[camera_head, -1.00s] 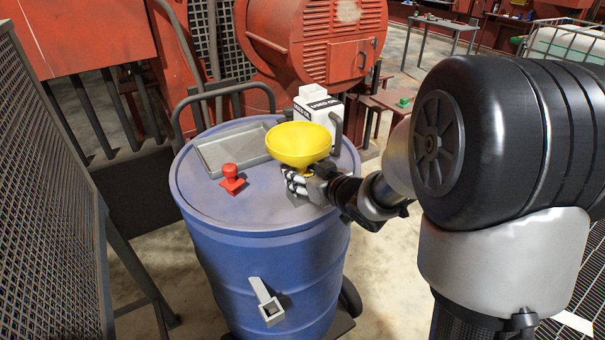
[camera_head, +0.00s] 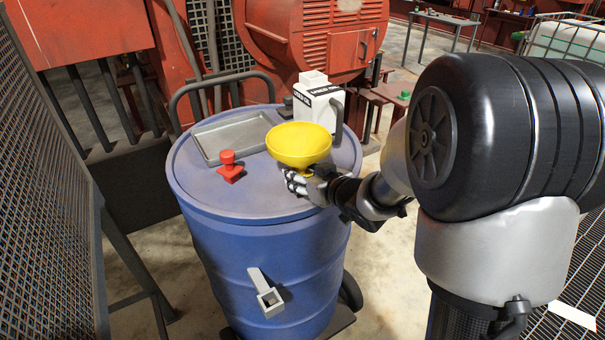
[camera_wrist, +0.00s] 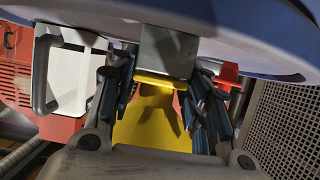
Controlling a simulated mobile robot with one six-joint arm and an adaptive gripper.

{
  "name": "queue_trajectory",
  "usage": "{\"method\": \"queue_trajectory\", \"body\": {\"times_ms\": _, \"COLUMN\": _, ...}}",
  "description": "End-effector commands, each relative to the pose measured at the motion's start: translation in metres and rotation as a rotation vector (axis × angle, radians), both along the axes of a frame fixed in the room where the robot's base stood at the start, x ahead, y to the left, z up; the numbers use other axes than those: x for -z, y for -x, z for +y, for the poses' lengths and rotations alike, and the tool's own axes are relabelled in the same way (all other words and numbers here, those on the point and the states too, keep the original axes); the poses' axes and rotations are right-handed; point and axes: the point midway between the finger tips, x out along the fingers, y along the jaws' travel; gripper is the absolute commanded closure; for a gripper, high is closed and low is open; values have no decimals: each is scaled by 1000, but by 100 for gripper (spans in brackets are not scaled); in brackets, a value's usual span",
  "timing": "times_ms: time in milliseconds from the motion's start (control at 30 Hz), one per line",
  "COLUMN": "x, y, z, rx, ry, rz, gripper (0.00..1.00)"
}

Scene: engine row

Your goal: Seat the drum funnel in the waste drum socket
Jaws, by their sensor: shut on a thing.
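The yellow drum funnel (camera_head: 297,143) is in my gripper (camera_head: 309,186), bowl up and roughly upright, over the right part of the blue waste drum's lid (camera_head: 262,203). In the wrist view the funnel (camera_wrist: 148,128) lies between the two fingers of my gripper (camera_wrist: 157,105). A grey square block (camera_wrist: 168,50) shows just beyond the funnel; I cannot tell what it is. A grey bracket with a square opening (camera_head: 269,298) sticks out from the drum's front. The funnel's lower end is hidden in the head view, and I cannot tell whether it touches the lid.
A red plug-like fitting (camera_head: 230,167) stands on the lid left of the funnel. A grey tray (camera_head: 221,139) lies behind it. A white used-oil jug (camera_head: 319,105) stands close behind the funnel. A mesh panel (camera_head: 45,180) is at the left.

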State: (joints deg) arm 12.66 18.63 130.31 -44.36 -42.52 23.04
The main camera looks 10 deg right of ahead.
Motion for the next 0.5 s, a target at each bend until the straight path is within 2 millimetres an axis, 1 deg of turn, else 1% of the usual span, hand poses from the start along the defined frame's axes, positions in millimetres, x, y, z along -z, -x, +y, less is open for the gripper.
{"method": "queue_trajectory", "body": {"times_ms": 33, "x": 5, "y": 2, "z": 0, "rx": 0, "ry": 2, "rz": 12, "gripper": 83}}
{"method": "queue_trajectory", "body": {"times_ms": 67, "x": 5, "y": 2, "z": 0, "rx": 0, "ry": 2, "rz": 13, "gripper": 83}}
{"method": "queue_trajectory", "body": {"times_ms": 100, "x": 5, "y": 2, "z": 0, "rx": 0, "ry": 2, "rz": 12, "gripper": 54}}
{"method": "queue_trajectory", "body": {"times_ms": 400, "x": 2, "y": 1, "z": 0, "rx": -1, "ry": 0, "rz": 5, "gripper": 34}}
{"method": "queue_trajectory", "body": {"times_ms": 500, "x": 1, "y": 1, "z": 0, "rx": 0, "ry": 0, "rz": 4, "gripper": 34}}
